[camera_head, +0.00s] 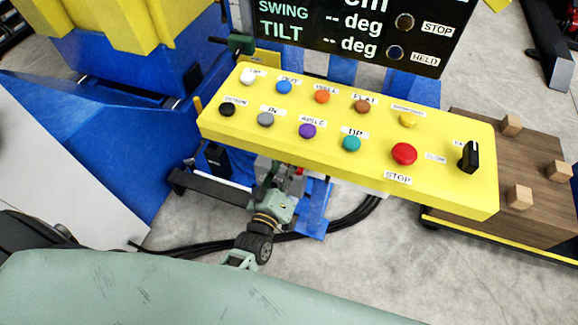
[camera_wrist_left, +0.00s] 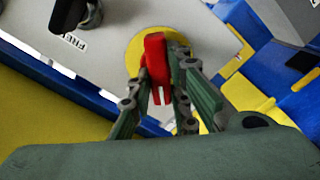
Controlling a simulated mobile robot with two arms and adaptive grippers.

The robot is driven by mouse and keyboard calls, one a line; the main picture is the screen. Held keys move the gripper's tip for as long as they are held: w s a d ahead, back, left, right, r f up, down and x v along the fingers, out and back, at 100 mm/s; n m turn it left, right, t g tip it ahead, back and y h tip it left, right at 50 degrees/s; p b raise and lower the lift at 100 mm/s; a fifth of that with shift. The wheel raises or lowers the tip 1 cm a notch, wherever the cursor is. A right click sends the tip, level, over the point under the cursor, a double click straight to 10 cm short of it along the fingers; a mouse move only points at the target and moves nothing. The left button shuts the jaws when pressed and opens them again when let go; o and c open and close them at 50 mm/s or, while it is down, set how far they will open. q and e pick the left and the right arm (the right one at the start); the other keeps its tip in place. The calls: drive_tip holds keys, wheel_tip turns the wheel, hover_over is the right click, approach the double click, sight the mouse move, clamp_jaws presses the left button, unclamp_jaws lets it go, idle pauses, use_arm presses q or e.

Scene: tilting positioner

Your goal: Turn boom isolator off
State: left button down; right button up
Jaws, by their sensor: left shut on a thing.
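A red isolator handle (camera_wrist_left: 155,58) stands on a round yellow plate (camera_wrist_left: 222,58) on a grey panel in the left wrist view. My left gripper (camera_wrist_left: 163,72) is shut on the red handle, with a finger on either side of it. A white mark shows near the handle's lower end. In the head view my left gripper (camera_head: 284,176) reaches under the yellow button console, whose edge hides most of the isolator. My right gripper is not in view.
The yellow console (camera_head: 225,125) carries several coloured buttons, a red stop button (camera_head: 404,153) and a black selector knob (camera_head: 469,157). A display (camera_head: 350,30) stands behind it. A wooden block with pegs (camera_head: 490,130) is at right. Black cables (camera_head: 340,222) lie on the floor.

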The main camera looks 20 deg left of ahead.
use_arm(q)
drive_tip(key=n+b, duration=0.1)
drive_tip(key=n, duration=0.5)
drive_tip(key=n+b, duration=0.1)
drive_tip(key=n, duration=0.2)
drive_tip(key=shift+a+f+b, duration=0.1)
drive_tip(key=shift+f+b, duration=0.2)
drive_tip(key=shift+f, duration=0.05)
idle(0.3)
drive_tip(key=c, duration=1.6)
unclamp_jaws()
drive_tip(key=shift+c, duration=0.2)
drive_tip(key=s, duration=1.2)
drive_tip(key=shift+a, duration=0.2)
